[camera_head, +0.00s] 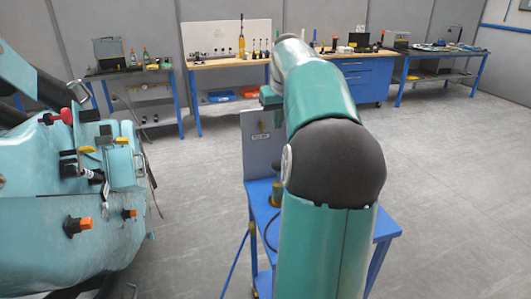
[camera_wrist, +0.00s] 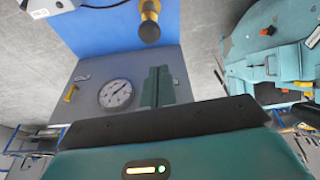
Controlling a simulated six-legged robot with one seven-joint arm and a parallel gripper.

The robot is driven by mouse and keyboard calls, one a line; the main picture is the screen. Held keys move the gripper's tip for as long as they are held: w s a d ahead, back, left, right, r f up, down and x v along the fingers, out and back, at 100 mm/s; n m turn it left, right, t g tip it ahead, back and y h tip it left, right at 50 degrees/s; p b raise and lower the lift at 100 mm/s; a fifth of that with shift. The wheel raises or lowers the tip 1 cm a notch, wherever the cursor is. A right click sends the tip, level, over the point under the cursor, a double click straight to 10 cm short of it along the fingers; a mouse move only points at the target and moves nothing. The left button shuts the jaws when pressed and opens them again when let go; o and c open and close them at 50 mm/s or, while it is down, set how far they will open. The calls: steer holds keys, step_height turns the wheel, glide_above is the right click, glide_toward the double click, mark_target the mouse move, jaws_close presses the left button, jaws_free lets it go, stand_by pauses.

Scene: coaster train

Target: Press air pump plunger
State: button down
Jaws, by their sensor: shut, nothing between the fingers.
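The air pump shows in the wrist view as a brass cylinder (camera_wrist: 150,8) with a dark round plunger knob (camera_wrist: 149,32). It stands on a blue cart (camera_wrist: 100,30). In the head view the brass pump (camera_head: 277,192) is on the cart top (camera_head: 385,228), partly hidden behind my arm. My gripper (camera_wrist: 158,70) is shut and empty, its teal fingers together in front of the grey panel, apart from the knob. In the head view my gripper is mostly hidden by my arm.
The grey upright panel (camera_head: 257,155) carries a round gauge (camera_wrist: 115,94) and a yellow lever (camera_wrist: 69,92). A teal machine (camera_head: 60,190) with orange knobs stands at the left. Workbenches (camera_head: 225,62) line the back wall. Grey floor at the right is clear.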

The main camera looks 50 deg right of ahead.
steer(key=shift+s+d, duration=0.3)
steer(key=shift+d, duration=0.3)
steer(key=shift+s+d, duration=0.25)
steer(key=shift+d, duration=0.3)
steer(key=x, duration=1.2)
steer(key=shift+s+a+f, duration=0.2)
steer(key=shift+s+f, duration=0.05)
steer(key=shift+f, duration=0.8)
step_height(320, 180, down, 6)
steer(key=shift+r, duration=0.1)
steer(key=shift+a, duration=0.1)
